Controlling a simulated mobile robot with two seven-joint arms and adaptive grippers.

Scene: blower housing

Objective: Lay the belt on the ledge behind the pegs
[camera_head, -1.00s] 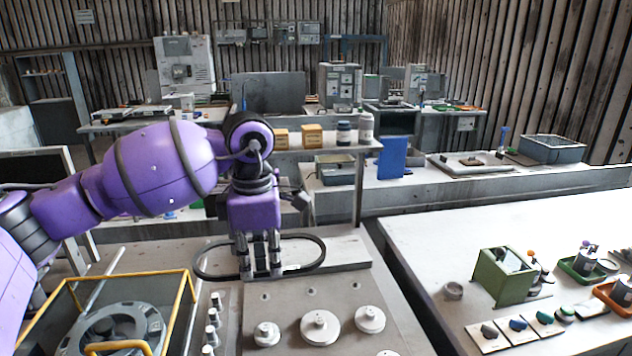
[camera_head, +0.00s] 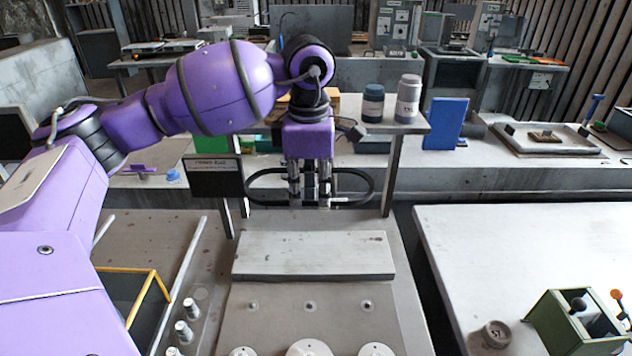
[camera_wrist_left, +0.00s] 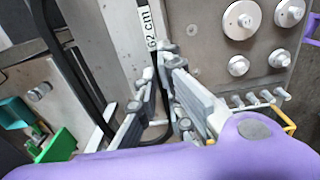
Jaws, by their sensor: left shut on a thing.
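The belt (camera_head: 368,188) is a black closed loop, held roughly level. My left gripper (camera_head: 310,203) is shut on it and points down, beyond the back edge of the pale raised ledge (camera_head: 313,255) in the head view. The belt appears above and apart from the ledge. Small pegs (camera_head: 309,306) stand in a row in front of the ledge, with larger round pulleys (camera_head: 309,349) nearer me. In the left wrist view, the fingers (camera_wrist_left: 165,62) pinch the belt (camera_wrist_left: 86,95), which hangs to the left. My right gripper is out of view.
A dark sign (camera_head: 216,176) stands left of the belt. A shelf behind carries bottles (camera_head: 407,98). A yellow-railed bin (camera_head: 140,290) and several small posts (camera_head: 184,330) lie left of the board. At right, a table (camera_head: 480,250) holds a green box (camera_head: 575,325).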

